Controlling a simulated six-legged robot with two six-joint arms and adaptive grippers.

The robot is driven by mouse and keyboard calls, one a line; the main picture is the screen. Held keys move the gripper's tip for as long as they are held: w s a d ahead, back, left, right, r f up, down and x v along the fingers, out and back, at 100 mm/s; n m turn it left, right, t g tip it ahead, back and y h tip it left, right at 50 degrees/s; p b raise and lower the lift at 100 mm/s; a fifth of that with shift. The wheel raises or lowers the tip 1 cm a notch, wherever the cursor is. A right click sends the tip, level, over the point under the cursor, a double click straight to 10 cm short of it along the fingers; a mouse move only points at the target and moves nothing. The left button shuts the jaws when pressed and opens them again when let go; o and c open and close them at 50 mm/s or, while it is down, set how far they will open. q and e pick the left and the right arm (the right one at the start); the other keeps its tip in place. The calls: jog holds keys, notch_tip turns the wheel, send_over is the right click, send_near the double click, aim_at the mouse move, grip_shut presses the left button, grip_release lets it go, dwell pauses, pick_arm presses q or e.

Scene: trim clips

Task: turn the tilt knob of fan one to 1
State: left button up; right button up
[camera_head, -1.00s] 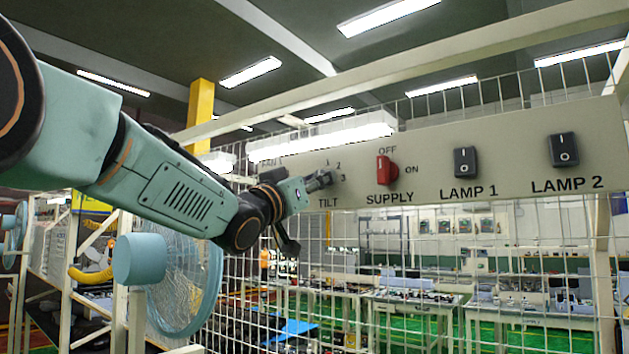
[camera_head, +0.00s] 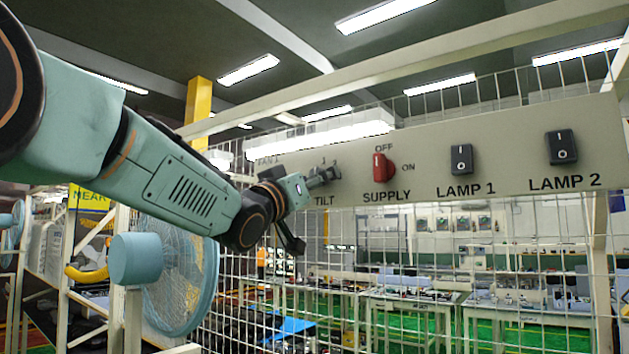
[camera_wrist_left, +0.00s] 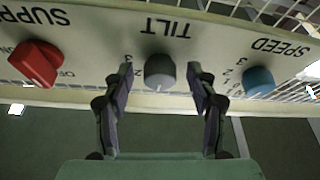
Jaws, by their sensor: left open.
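The control panel (camera_head: 430,168) carries the grey tilt knob (camera_wrist_left: 160,73), seen upside down in the left wrist view under the label TILT. My left gripper (camera_wrist_left: 160,88) is open, with one finger on each side of the tilt knob and a visible gap to it on both sides. In the head view my left gripper (camera_head: 322,178) is at the panel above the TILT label and hides most of the knob. A fan (camera_head: 180,275) with a blue frame stands at the lower left. My right gripper is not in view.
The red supply knob (camera_head: 383,167) is right of the tilt knob, with the LAMP 1 switch (camera_head: 461,160) and LAMP 2 switch (camera_head: 562,148) farther right. The blue speed knob (camera_wrist_left: 258,81) is on the tilt knob's other side. Wire mesh (camera_head: 450,240) hangs below the panel.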

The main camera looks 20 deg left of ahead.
pick_arm(q)
notch_tip(320, 180, up, 10)
dwell(0.6)
jog(key=shift+w+d, duration=0.1)
jog(key=shift+w, duration=0.1)
jog(key=shift+s, duration=0.2)
